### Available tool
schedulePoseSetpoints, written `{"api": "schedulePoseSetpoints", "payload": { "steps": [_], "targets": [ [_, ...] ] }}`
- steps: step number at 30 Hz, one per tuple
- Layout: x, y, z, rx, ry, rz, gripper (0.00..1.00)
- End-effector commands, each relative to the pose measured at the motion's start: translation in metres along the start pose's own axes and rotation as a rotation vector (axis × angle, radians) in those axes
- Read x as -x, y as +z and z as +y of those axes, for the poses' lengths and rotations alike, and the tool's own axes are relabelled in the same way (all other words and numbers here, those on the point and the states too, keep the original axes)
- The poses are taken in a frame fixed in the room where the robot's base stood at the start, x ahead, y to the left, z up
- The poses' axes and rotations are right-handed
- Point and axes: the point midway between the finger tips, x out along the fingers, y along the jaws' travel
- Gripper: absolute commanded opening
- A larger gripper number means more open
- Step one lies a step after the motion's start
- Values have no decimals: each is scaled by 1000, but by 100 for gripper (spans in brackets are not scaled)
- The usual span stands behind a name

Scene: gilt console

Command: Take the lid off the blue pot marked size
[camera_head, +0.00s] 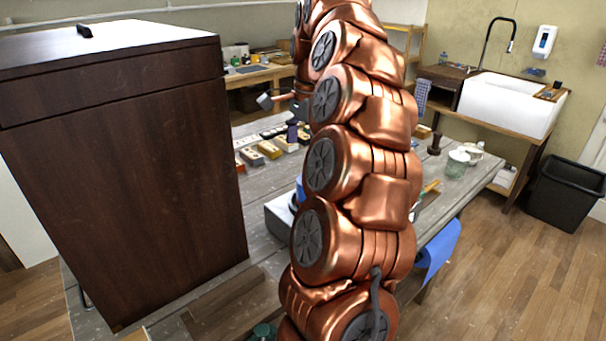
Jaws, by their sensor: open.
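My own copper-coloured arm stands across the middle of the view and covers part of the bench. A small patch of a blue thing (299,189) shows at the arm's left edge, above a pale box-like thing (279,216) on the bench. Most of the blue thing is hidden, and I cannot tell whether it is the pot. No size marking and no lid can be made out.
A tall dark wooden cabinet (130,190) fills the left of the grey bench (262,187). Several small blocks (269,150) lie behind the arm. A glass jar (457,164) stands at the right. Beyond are a white sink (505,103) and a black bin (566,194).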

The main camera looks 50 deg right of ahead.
Motion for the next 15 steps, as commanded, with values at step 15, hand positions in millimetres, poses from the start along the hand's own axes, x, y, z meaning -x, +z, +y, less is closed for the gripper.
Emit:
{"api": "schedulePoseSetpoints", "payload": {
  "steps": [15],
  "targets": [
    [-13, -37, 0, -175, -3, -6, 100]
  ]
}}
